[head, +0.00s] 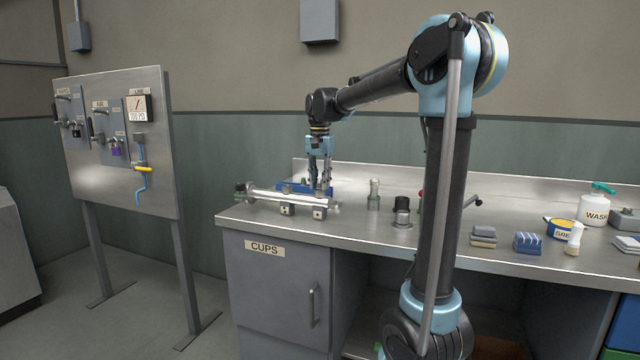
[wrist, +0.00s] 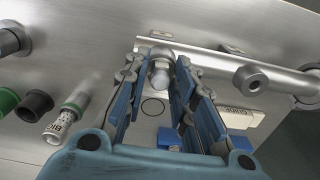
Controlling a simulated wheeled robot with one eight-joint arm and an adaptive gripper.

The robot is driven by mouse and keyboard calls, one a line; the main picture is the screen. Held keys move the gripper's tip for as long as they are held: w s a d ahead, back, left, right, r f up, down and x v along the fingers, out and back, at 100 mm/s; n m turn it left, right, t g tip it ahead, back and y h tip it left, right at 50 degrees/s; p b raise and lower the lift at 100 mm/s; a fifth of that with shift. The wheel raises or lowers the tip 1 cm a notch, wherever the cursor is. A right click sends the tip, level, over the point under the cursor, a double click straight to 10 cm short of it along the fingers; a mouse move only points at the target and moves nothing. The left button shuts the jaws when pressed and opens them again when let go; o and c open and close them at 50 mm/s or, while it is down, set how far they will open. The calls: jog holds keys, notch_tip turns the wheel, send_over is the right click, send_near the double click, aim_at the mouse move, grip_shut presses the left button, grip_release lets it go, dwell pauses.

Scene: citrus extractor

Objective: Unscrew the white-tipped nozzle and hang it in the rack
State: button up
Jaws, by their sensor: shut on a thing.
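My gripper (head: 319,187) points down over the right end of the metal tube (head: 270,195) on the counter. In the wrist view, my gripper's blue fingers (wrist: 160,78) are closed around a small silver piece with a pale rounded tip (wrist: 160,72). It looks like the white-tipped nozzle, and it sits beside or on the tube (wrist: 215,62); whether it is still joined to the tube cannot be told. A blue block (head: 290,187), perhaps the rack, lies just behind the tube. Blue parts (wrist: 170,138) also show between and below my fingers in the wrist view.
A silver cylinder (head: 374,195) and a black-topped fitting (head: 402,212) stand right of the tube. Counter (head: 345,222) is bare in front of them.

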jog(key=shift+w+n, duration=0.1)
jog(key=shift+n, duration=0.6)
jog(key=shift+n, duration=0.9)
jog(key=shift+n, duration=0.8)
jog(key=o, duration=0.6)
